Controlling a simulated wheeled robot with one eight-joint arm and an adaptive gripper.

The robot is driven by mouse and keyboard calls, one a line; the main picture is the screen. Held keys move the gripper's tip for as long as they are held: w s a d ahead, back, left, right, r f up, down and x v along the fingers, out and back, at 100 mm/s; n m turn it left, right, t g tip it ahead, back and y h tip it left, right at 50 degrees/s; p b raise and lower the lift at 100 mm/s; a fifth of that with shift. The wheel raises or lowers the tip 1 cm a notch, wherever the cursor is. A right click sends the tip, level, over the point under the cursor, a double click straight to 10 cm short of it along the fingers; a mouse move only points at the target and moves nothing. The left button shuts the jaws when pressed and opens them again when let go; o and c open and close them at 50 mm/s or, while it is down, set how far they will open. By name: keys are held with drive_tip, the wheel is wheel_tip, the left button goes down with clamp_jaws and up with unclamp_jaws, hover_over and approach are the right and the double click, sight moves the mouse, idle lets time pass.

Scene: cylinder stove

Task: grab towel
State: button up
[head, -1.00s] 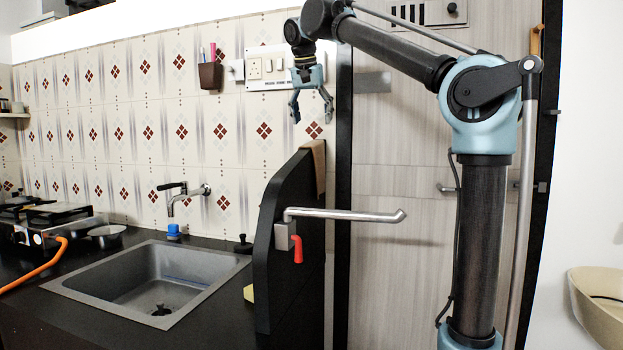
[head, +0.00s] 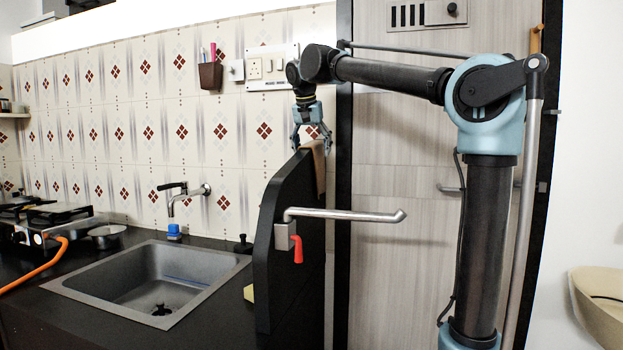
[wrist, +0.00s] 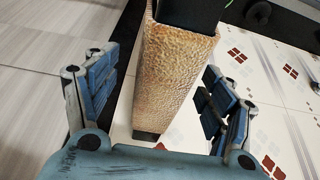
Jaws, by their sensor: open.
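A tan, rough-textured towel (wrist: 172,75) hangs folded over the top of a black partition; in the head view only a narrow brown strip of it (head: 319,168) shows at the panel's upper right edge. My gripper (head: 312,148) points down at the top of the partition, right at the towel. In the wrist view my gripper (wrist: 155,100) is open, with one blue finger on each side of the towel and visible gaps between the fingers and the cloth. Part of the towel's far side is hidden by the panel.
A sink (head: 160,280) and stove (head: 45,222) are on the counter at left. A switchboard (head: 268,70) is on the tiled wall behind.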

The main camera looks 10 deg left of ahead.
drive_tip(key=shift+x, duration=2.75)
drive_tip(key=shift+a+f, duration=0.1)
drive_tip(key=c, duration=1)
